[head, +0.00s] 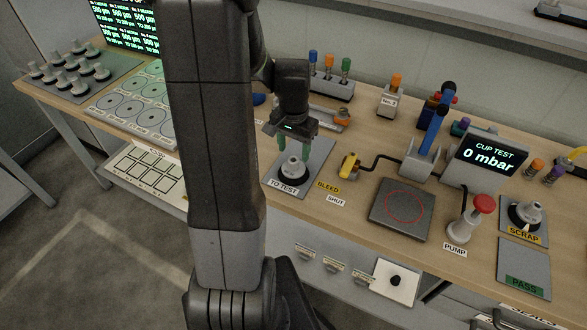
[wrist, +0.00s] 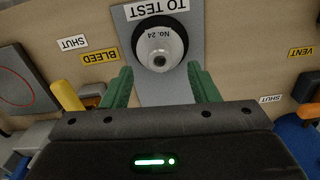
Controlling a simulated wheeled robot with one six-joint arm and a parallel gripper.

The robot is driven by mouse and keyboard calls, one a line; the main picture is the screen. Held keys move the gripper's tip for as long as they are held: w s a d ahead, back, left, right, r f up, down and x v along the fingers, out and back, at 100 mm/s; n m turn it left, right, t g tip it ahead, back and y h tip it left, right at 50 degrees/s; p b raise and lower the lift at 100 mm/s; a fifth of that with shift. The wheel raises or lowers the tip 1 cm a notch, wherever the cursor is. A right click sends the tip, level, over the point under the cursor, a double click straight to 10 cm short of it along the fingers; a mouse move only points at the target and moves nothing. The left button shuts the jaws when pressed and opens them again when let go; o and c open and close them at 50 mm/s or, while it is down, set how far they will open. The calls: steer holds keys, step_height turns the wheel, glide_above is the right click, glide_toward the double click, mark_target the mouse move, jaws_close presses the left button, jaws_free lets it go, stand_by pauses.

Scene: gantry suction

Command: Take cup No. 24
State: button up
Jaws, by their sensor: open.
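Cup No. 24 (head: 292,170) stands upright on the grey TO TEST plate (head: 318,152). It is a pale cup with a dark base ring. In the wrist view cup No. 24 (wrist: 161,46) shows upside down with its label readable, on the TO TEST plate (wrist: 193,22). My gripper (head: 294,152) is above the cup, pointing down. Its green fingers are open and empty. In the wrist view my gripper (wrist: 162,86) has a fingertip to each side of the cup's lower edge, and the cup lies a little beyond the tips. I see no contact.
A yellow-handled bleed valve (head: 349,166) stands right of the plate. Further right are a dark pad with a red circle (head: 404,208), a red-topped pump (head: 478,212) and a CUP TEST display (head: 484,160) reading 0 mbar. Another cup (head: 525,213) stands on the SCRAP plate.

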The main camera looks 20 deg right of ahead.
mark_target(293, 160)
steer(key=shift+f+p, duration=0.45)
steer(key=shift+f, duration=1.95)
steer(key=c, duration=1.1)
